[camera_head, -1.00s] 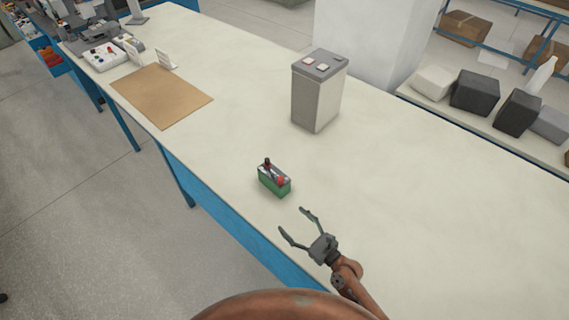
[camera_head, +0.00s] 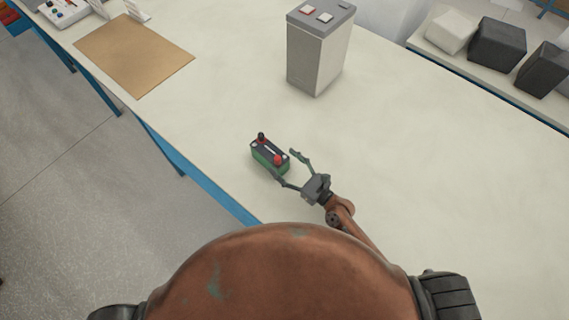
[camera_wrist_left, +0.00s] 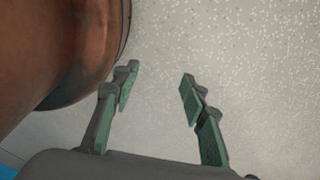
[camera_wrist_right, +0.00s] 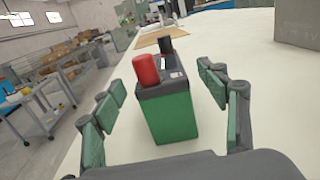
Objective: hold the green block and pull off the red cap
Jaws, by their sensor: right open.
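The green block (camera_head: 266,158) is a small battery with a dark top, standing upright on the white table near its front edge. The red cap (camera_head: 278,159) sits on its top at the end nearer my right gripper; a black cap (camera_head: 261,137) sits at the other end. My right gripper (camera_head: 283,168) is open at the block's near end. In the right wrist view the block (camera_wrist_right: 172,117) stands ahead between the open fingers (camera_wrist_right: 165,100), with the red cap (camera_wrist_right: 146,69) facing me. My left gripper (camera_wrist_left: 158,80) is open and empty over the floor, away from the table.
A grey box (camera_head: 318,50) with buttons stands behind the block. A brown mat (camera_head: 135,54) lies at the table's far left. The white table (camera_head: 420,190) is clear to the right. Dark and white boxes (camera_head: 497,43) sit on a shelf behind.

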